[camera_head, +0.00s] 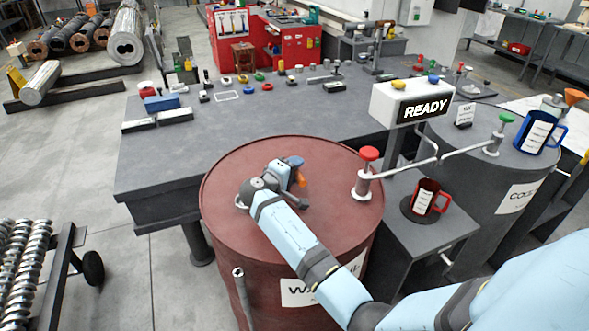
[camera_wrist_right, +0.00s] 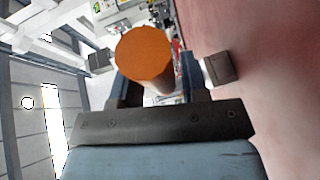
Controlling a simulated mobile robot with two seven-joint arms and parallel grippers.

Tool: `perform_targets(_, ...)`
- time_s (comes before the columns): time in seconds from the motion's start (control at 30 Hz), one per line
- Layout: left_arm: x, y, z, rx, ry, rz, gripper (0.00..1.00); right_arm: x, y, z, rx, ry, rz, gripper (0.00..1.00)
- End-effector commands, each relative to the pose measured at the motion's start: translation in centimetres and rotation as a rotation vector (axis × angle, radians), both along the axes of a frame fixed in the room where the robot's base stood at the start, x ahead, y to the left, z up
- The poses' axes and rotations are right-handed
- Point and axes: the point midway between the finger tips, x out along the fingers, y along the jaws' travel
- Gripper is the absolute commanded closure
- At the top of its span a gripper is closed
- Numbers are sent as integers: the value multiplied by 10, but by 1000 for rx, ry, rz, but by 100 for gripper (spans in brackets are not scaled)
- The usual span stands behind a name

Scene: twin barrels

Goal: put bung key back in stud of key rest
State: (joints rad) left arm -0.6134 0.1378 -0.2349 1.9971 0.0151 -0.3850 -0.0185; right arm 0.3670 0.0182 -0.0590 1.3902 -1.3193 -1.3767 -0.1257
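My right gripper (camera_head: 297,174) is above the top of the red-brown barrel (camera_head: 235,165). An orange handle, which I take for the bung key (camera_head: 301,179), is in it. In the right wrist view the orange round end of the key (camera_wrist_right: 143,54) stands between the two fingers (camera_wrist_right: 163,88), which look closed on it. The key's lower part is hidden. I cannot make out the key rest or its stud for certain. My left gripper is not in view.
A red-topped valve (camera_head: 368,155) stands on the barrel's right side. A red mug (camera_head: 424,198) and the READY sign box (camera_head: 412,100) are to the right. A grey upright tube (camera_head: 241,290) is in front of the barrel. A grey table (camera_head: 240,125) lies behind.

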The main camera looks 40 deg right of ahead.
Motion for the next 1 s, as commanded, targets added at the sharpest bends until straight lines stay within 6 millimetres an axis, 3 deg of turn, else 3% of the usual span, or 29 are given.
perform_targets(0.43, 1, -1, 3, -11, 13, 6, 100, -1, 2, -1, 1, 2, 1, 45)
perform_targets(1.0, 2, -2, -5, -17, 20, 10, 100, -33, 112, 19, 2, 1, 0, 45)
